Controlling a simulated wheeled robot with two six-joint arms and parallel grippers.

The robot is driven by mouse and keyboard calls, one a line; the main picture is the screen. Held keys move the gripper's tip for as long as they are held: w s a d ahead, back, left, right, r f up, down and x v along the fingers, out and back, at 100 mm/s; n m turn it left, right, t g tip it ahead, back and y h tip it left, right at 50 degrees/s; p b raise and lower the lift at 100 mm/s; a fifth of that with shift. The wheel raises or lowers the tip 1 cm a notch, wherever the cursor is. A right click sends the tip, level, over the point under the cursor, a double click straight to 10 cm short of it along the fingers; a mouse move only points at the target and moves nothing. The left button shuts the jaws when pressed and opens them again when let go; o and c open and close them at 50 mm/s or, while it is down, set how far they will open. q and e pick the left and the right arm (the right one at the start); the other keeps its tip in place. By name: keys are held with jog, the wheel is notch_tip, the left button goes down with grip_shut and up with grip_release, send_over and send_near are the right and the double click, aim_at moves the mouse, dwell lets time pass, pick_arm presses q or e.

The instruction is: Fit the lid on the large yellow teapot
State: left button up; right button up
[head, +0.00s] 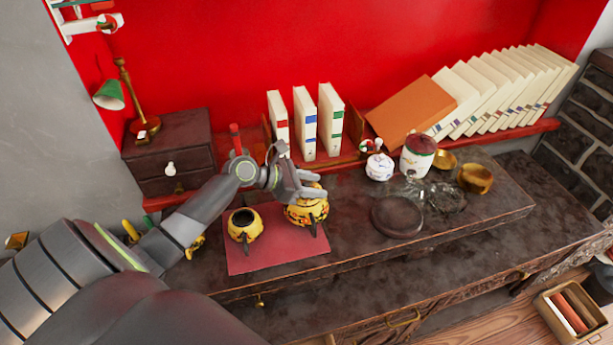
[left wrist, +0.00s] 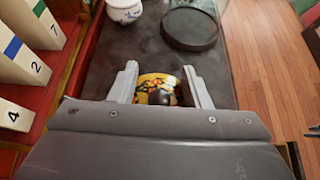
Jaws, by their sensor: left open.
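A yellow teapot with a dark floral pattern (head: 306,214) stands on the right part of a red mat (head: 283,262); it looks the larger of two. My left gripper (head: 312,188) is over its top and hides much of it. In the left wrist view a yellow, flowered rounded surface (left wrist: 152,82) with a dark round part shows between the open fingers (left wrist: 163,85). I cannot tell whether this is the lid or the pot's body. A smaller-looking yellow teapot (head: 245,227) stands left on the mat, its top a dark opening. My right gripper is not in view.
Upright white books (head: 304,123) stand behind on a red shelf. A white jar (head: 379,167), a lidded canister (head: 417,156), a round dark tray (head: 397,217) and brass bowls (head: 475,178) stand to the right. A small drawer box (head: 170,143) stands back left.

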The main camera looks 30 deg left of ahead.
pick_arm(q)
jog(key=v, duration=1.7)
jog(key=shift+s, duration=0.15)
dwell(0.4)
